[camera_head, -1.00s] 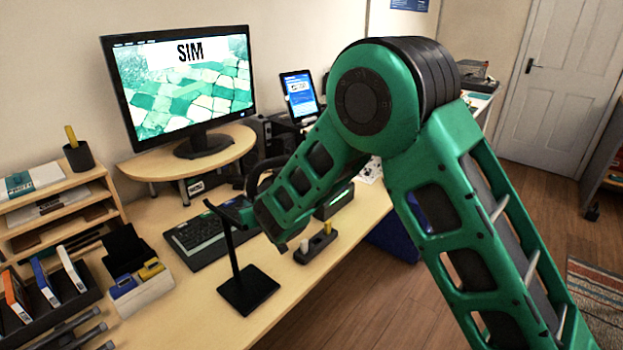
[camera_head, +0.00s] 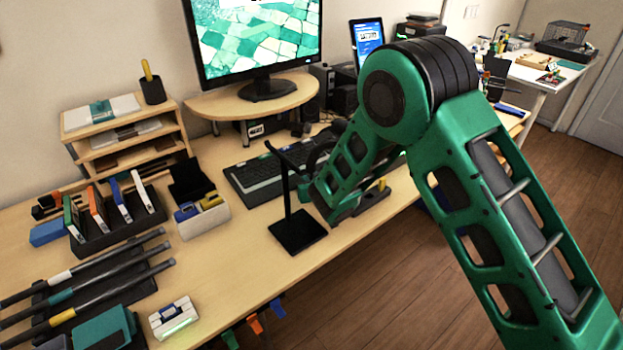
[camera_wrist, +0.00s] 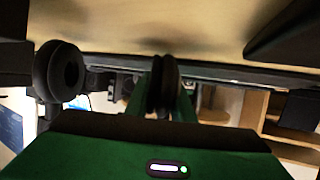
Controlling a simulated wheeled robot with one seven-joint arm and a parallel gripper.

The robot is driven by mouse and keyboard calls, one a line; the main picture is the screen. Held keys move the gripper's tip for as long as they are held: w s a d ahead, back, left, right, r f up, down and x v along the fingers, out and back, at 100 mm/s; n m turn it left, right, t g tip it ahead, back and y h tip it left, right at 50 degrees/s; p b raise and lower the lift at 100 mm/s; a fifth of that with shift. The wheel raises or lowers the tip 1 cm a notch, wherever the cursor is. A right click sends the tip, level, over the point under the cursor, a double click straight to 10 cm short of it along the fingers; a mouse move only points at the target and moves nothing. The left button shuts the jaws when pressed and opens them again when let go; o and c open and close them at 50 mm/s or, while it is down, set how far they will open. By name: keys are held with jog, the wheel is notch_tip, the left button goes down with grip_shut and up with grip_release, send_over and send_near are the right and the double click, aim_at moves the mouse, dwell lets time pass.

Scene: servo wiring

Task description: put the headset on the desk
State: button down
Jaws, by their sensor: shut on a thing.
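The black headset (camera_head: 318,152) shows in the head view as a dark curved shape above the desk (camera_head: 232,262), beside the top of a black stand (camera_head: 298,230) and partly hidden by my arm. In the wrist view, a round dark ear cup (camera_wrist: 60,74) of the headset shows at left, and another dark rounded part is near the middle. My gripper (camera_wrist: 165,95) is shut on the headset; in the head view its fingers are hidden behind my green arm. Whether the headset touches the stand, I cannot tell.
A keyboard (camera_head: 255,177) lies behind the stand, below the monitor (camera_head: 255,40) on its riser. A small tray with yellow and blue items (camera_head: 203,214), a binder rack (camera_head: 120,232) and rods (camera_head: 90,275) fill the left.

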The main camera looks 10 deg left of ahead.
jog(key=c, duration=1.5)
grip_release()
jog(key=shift+f, duration=0.1)
jog(key=shift+c, duration=0.2)
jog(key=v, duration=1.2)
